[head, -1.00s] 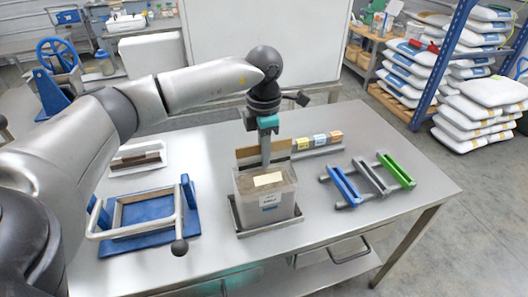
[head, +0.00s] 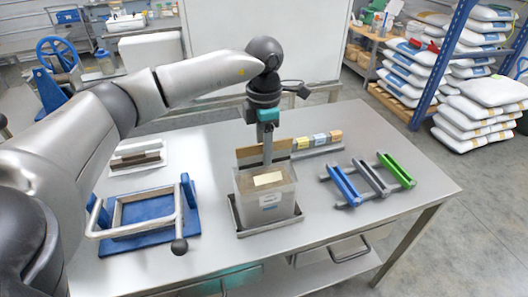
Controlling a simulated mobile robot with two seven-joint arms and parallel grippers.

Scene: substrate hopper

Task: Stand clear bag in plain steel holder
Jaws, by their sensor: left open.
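The clear bag (head: 262,200), boxy and see-through with brownish-grey contents and pale labels, stands upright in the middle of the steel table. A plain steel holder (head: 256,232) with a low rim shows around its foot, and the bag appears to stand inside it. My left gripper (head: 267,158) points down at the bag's back top edge. Its jaws are open but seen edge-on, and the bag hides their tips. I cannot tell whether they touch the bag. My right gripper is not in view.
A blue holder with a steel frame (head: 150,212) stands at the left. Blue, grey and green bars (head: 370,178) lie at the right. Behind the bag are a brown board (head: 249,156) and a rack of small coloured blocks (head: 318,141). The table's front right is clear.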

